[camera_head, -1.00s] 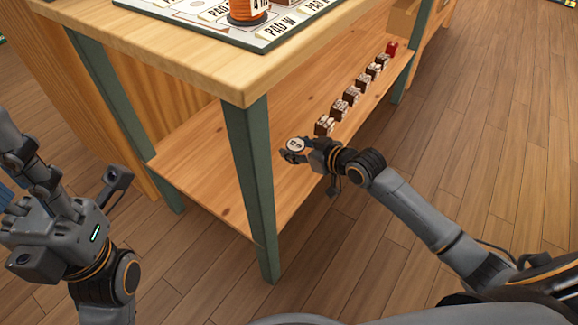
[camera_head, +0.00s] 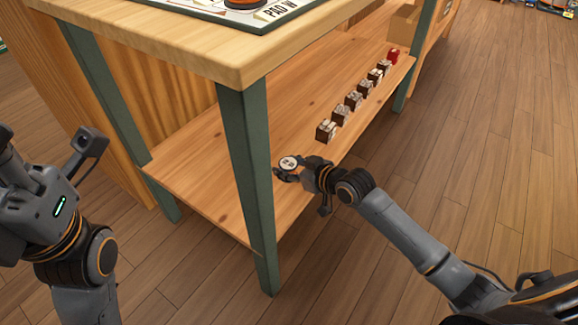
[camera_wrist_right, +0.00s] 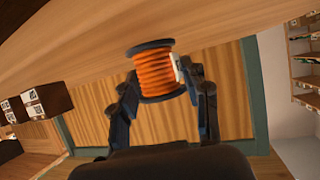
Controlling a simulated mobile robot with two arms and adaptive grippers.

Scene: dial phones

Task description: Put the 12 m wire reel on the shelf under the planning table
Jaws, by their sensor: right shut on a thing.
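My right gripper (camera_head: 290,172) is shut on a wire reel (camera_wrist_right: 157,72) with orange wire and dark flanges. In the head view only the reel's round pale top label (camera_head: 289,162) shows clearly; I cannot read it. The reel is over the front part of the lower wooden shelf (camera_head: 215,150), just right of the near green leg. I cannot tell whether it touches the shelf. The planning table's top (camera_head: 190,52) is above. My left gripper is not clearly in view; only my left wrist shows at the left edge.
The near green table leg (camera_head: 249,180) stands left of the gripper. The shelf behind and left of it is bare.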

